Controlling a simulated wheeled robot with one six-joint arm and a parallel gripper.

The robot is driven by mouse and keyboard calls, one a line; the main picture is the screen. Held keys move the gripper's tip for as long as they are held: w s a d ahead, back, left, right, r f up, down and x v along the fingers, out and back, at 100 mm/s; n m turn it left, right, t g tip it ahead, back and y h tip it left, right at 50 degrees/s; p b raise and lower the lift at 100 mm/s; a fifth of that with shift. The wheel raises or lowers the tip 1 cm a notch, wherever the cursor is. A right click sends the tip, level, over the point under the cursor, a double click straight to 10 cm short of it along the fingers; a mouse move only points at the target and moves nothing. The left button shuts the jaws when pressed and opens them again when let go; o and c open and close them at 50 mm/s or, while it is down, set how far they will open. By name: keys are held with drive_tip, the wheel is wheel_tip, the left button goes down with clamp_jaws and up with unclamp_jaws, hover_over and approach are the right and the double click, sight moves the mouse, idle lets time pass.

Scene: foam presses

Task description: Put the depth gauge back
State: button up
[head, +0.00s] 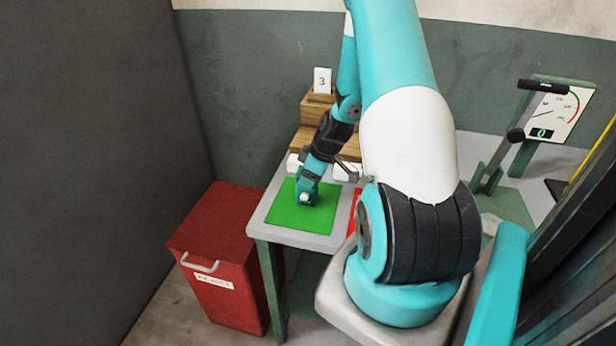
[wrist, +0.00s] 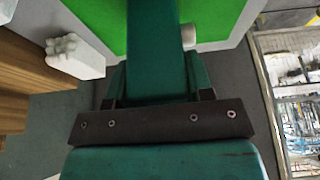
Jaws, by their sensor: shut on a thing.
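My gripper (head: 307,194) points down over the green mat (head: 288,214) on the small table. It is shut on a small white piece (head: 305,198), which also shows as a short pale cylinder beside the jaws in the wrist view (wrist: 189,36). The jaws hide most of this piece, so I cannot tell from its shape whether it is the depth gauge. I cannot tell whether it touches the mat. No other thing in view can be clearly made out as the depth gauge.
A white block (wrist: 78,58) with a lumpy top lies left of the jaws. A wooden stepped rack (head: 312,108) with a "3" card stands behind. A red patch (head: 352,212) is right of the green mat. A red bin (head: 222,258) stands left; a lever press with dial (head: 558,108) stands right.

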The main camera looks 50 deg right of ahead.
drive_tip(key=o, duration=1.1)
drive_tip(key=shift+f, duration=0.1)
drive_tip(key=b+v, duration=0.2)
drive_tip(key=v, duration=1)
drive_tip(key=w+a+r+n+g+y, duration=0.15)
drive_tip(key=a+r, duration=0.25)
drive_tip(key=a, duration=0.8)
drive_tip(key=w+a+r+y, duration=0.15)
drive_tip(key=a+r, duration=0.25)
drive_tip(key=a, duration=0.7)
drive_tip(key=s+a+r+g, duration=0.1)
drive_tip(key=s+a+r, duration=0.1)
drive_tip(key=s+a, duration=0.5)
drive_tip(key=s+a+r+g, duration=0.1)
drive_tip(key=s+a+r, duration=0.2)
drive_tip(key=s+a, duration=0.4)
drive_tip(key=a+n, duration=0.1)
drive_tip(key=a, duration=0.2)
drive_tip(key=shift+g, duration=0.25)
